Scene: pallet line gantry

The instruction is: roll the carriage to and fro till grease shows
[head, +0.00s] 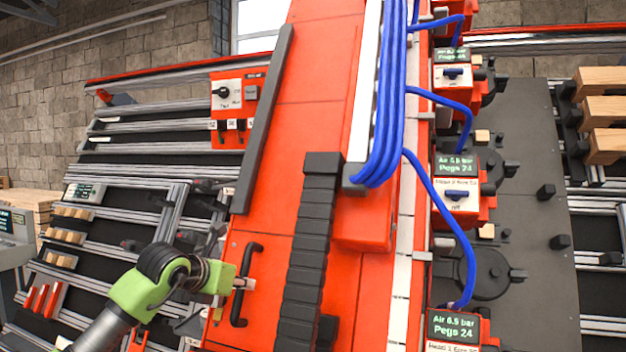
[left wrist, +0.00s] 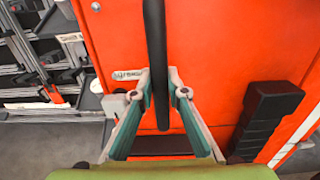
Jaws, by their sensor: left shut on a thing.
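The big red gantry carriage (head: 320,90) slants through the middle of the head view. A black bar handle (head: 258,253) is fixed to its lower left face. My left gripper (head: 243,284) reaches it from the left and is shut on the handle's lower part. In the left wrist view the handle (left wrist: 154,30) runs upright between the two fingers of my left gripper (left wrist: 157,85), in front of the red panel (left wrist: 230,45). I cannot make out grease on any surface. My right gripper is not in view.
A black cable chain (head: 308,245) and blue air hoses (head: 388,100) run along the carriage. Several red drill heads with green displays (head: 458,165) stand to its right over a dark plate (head: 530,200). A slatted rack with wooden blocks (head: 65,235) lies left. Timber (head: 605,110) is at the far right.

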